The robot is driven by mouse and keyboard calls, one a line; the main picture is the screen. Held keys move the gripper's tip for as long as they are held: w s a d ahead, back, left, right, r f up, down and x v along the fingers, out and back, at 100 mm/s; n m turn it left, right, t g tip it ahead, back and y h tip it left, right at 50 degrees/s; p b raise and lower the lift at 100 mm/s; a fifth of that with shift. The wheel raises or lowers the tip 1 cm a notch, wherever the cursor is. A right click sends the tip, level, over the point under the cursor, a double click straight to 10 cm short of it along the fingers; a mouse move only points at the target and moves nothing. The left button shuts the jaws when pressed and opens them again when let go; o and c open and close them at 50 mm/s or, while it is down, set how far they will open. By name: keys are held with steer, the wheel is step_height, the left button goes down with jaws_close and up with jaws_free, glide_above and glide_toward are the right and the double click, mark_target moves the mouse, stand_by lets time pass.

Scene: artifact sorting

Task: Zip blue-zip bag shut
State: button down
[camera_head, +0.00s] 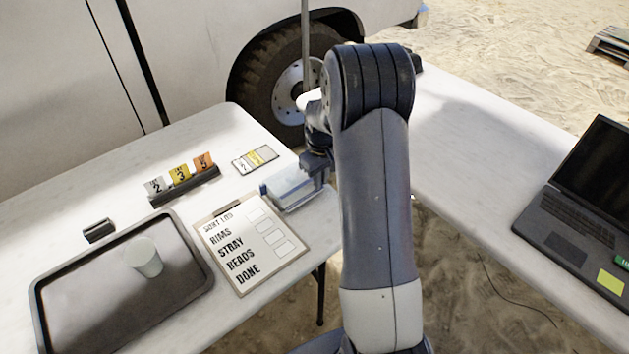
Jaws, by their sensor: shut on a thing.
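The blue-zip bag (290,187) is a pale, see-through pouch with blue-grey edges. It is at the right edge of the left table, just above the clipboard. My gripper (316,168) is at the bag's upper right corner, pointing down, and is shut on the bag there. My own arm stands in front of the bag's right side and hides part of the contact. The zip line and how far it is closed are too small to tell.
A clipboard (253,246) lies just below the bag. A small card (256,159), a rack (184,187) with numbered tags, a dark clip (98,230) and a tray (52,281) holding a cup (144,257) share the table. A laptop (572,205) is on the right table (480,150).

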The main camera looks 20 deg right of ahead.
steer(key=c, duration=1.4)
jaws_free()
steer(key=shift+c, duration=0.2)
step_height(320, 180, up, 11)
steer(key=shift+f, duration=0.15)
step_height(320, 180, down, 11)
steer(key=shift+r, duration=0.1)
steer(key=shift+a, duration=0.25)
